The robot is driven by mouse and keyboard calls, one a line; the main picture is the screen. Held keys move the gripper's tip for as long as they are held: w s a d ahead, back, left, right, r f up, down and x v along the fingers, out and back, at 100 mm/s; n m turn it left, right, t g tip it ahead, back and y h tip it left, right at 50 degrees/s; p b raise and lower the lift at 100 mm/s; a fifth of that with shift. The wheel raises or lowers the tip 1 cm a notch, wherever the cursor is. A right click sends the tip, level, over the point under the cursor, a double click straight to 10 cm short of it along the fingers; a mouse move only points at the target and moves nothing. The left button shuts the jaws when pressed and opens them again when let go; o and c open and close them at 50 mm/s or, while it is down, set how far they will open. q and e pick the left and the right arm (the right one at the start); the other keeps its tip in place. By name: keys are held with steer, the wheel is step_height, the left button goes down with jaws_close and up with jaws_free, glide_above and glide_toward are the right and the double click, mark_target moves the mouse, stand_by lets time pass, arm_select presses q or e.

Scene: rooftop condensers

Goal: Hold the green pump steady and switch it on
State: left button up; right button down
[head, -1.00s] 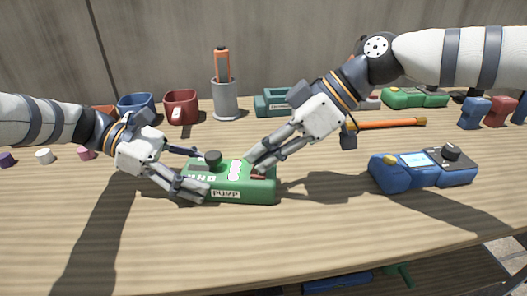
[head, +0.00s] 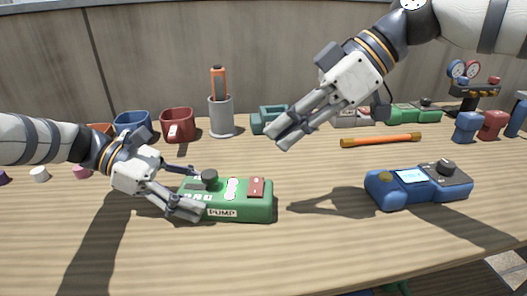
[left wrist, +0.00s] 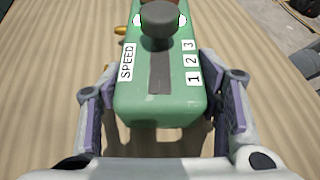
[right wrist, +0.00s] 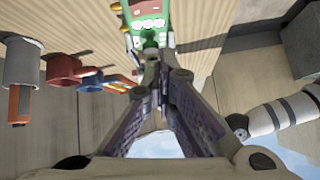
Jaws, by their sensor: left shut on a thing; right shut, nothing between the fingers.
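The green pump (head: 238,208) lies on the workbench, with a PUMP label, a dark knob (head: 209,177) and a red switch (head: 257,187) at its right end. My left gripper (head: 198,194) is shut around the pump's left end, a finger on each side. The left wrist view shows the pump (left wrist: 160,105) between the fingers, with a SPEED label and numbers 1, 2, 3. My right gripper (head: 279,138) is shut and empty, raised above and behind the pump's right end. The right wrist view shows the pump (right wrist: 148,12) beyond its fingertips. I cannot tell the switch's position.
A blue device (head: 415,187) lies to the right. Mugs (head: 177,125), a grey holder (head: 221,117) and other boxes line the back near the wall. The bench in front of the pump is clear.

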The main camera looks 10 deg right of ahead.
steer(key=v, duration=0.4)
steer(key=shift+s+r, duration=0.15)
steer(key=shift+s, duration=0.25)
arm_select(q)
steer(key=o, duration=1.1)
steer(key=shift+o, duration=0.7)
steer(key=o, duration=0.3)
steer(key=shift+o, duration=0.2)
steer(key=shift+a, duration=0.1)
